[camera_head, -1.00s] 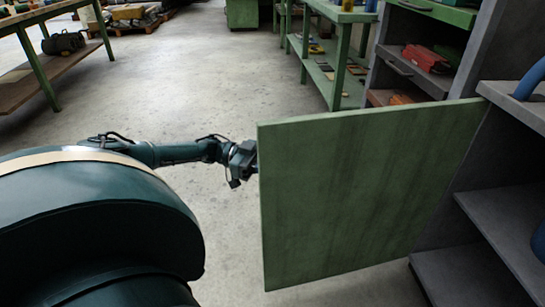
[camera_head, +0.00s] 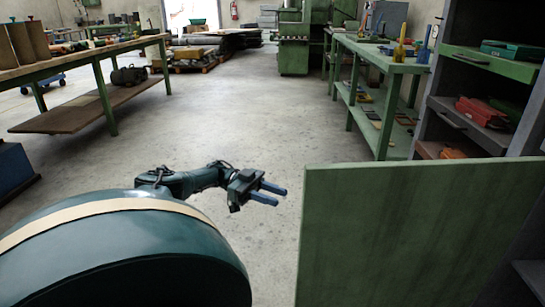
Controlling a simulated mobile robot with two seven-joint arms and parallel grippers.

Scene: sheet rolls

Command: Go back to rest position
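My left gripper (camera_head: 270,192) shows in the middle of the head view, at the end of my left arm. Its two blue fingers are apart with nothing between them. It hangs over bare floor, to the left of a green cabinet door (camera_head: 400,235) and apart from it. The door stands open at the lower right, and its lower part is cut off by the picture's edge. My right gripper is not in view.
A long wooden-topped bench (camera_head: 72,55) with a low shelf stands at the left. A green workbench (camera_head: 385,62) and a shelf unit with a red case (camera_head: 483,111) stand at the right. The concrete floor (camera_head: 260,115) between them is clear.

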